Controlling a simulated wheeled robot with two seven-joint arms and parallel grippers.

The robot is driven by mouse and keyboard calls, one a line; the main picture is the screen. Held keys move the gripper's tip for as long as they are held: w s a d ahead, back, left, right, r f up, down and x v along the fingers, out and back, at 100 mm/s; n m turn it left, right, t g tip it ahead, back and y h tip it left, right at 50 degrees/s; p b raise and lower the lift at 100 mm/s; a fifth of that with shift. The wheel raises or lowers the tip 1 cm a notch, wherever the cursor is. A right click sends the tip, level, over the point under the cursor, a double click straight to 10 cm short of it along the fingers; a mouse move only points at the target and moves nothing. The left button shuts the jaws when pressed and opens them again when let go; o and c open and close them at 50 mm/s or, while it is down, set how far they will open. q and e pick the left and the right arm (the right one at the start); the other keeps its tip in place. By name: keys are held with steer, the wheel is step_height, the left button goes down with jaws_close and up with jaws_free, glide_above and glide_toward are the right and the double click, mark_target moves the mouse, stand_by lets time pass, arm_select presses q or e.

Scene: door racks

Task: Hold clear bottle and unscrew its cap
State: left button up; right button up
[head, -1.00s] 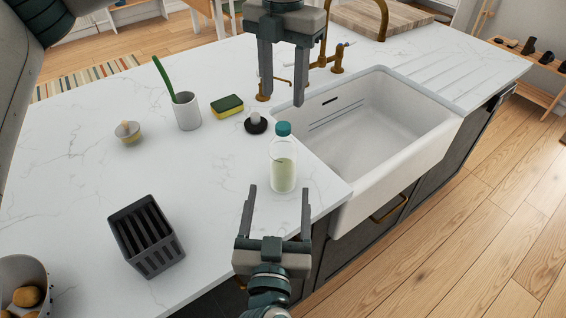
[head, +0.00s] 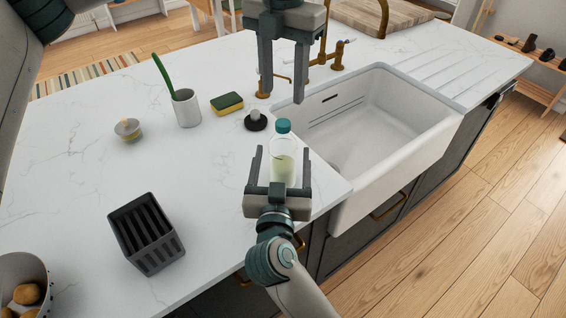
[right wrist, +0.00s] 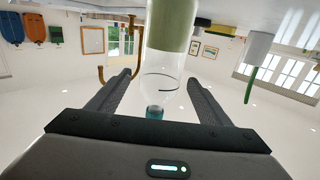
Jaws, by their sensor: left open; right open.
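The clear bottle (head: 283,164) stands upright on the white counter by the sink's near left corner, with pale green liquid inside and a teal cap (head: 283,126) on top. My right gripper (head: 282,152) is open, with one finger on each side of the bottle, and gaps show between fingers and bottle. In the right wrist view the bottle (right wrist: 168,75) appears upside down between the open fingers, with its teal cap (right wrist: 155,112) low in the picture. My left gripper (head: 282,97) is open and empty, pointing down above the cap.
A white sink (head: 375,120) lies right of the bottle, with a brass faucet (head: 340,52) behind.

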steer(key=w, duration=0.6)
steer(key=shift+w+d, duration=0.25)
steer(key=shift+w, duration=0.1)
steer(key=shift+c, duration=0.6)
